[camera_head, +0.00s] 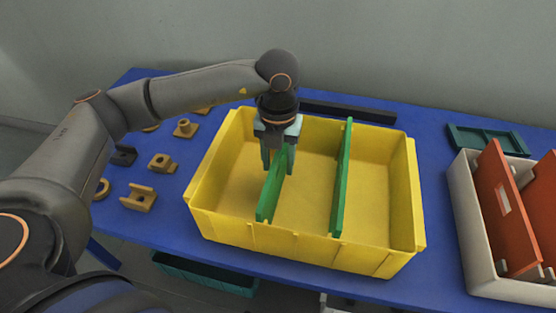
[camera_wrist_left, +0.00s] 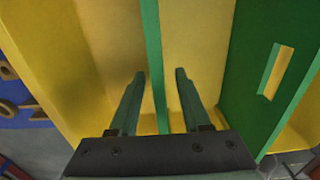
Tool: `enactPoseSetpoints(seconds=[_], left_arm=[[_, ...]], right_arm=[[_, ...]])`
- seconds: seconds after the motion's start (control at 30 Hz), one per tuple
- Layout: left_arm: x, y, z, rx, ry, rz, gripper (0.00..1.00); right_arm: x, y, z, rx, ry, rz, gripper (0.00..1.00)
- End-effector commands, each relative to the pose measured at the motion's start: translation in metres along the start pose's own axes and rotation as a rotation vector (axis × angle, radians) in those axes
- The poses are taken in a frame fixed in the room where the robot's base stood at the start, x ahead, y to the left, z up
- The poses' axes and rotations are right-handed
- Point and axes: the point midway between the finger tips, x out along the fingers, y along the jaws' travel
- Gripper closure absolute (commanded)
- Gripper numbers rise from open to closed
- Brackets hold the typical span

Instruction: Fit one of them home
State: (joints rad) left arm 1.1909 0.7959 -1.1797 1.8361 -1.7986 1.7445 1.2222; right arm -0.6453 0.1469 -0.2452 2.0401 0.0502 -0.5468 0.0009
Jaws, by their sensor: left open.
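A yellow bin (camera_head: 228,232) stands on the blue table with two green dividers across it. The left divider (camera_head: 268,197) has its far part hidden by my left gripper. The right divider (camera_head: 342,185) stands apart from the gripper. My left gripper (camera_head: 278,168) is open and points down into the bin, astride the left divider. In the left wrist view the gripper's fingers (camera_wrist_left: 160,76) are on either side of that divider's edge (camera_wrist_left: 152,42), with gaps showing. The right divider (camera_wrist_left: 250,85) shows a slot there. I cannot tell how deep either divider sits. My right gripper is not in view.
A pale bin (camera_head: 462,215) with orange-red panels (camera_head: 495,205) stands at the right. A dark green tray (camera_head: 480,140) lies behind it. Several tan parts, such as a forked block (camera_head: 138,200), lie left of the yellow bin. A dark bar (camera_head: 350,111) lies behind it.

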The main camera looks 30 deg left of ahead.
Motion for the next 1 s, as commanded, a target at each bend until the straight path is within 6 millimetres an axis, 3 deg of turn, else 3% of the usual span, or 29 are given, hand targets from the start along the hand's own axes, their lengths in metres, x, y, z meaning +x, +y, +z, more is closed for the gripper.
enactPoseSetpoints(seconds=[0.27,0.7,1.0], left_arm=[[-0.006,0.000,0.000,0.000,-0.001,-0.001,0.53],[-0.093,-0.001,0.001,0.001,-0.004,-0.002,0.53],[-0.124,0.000,0.000,0.000,0.000,-0.001,0.53]], right_arm=[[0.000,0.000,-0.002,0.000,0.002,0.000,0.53],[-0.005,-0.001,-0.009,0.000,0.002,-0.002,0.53],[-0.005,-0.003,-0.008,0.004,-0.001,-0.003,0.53]])
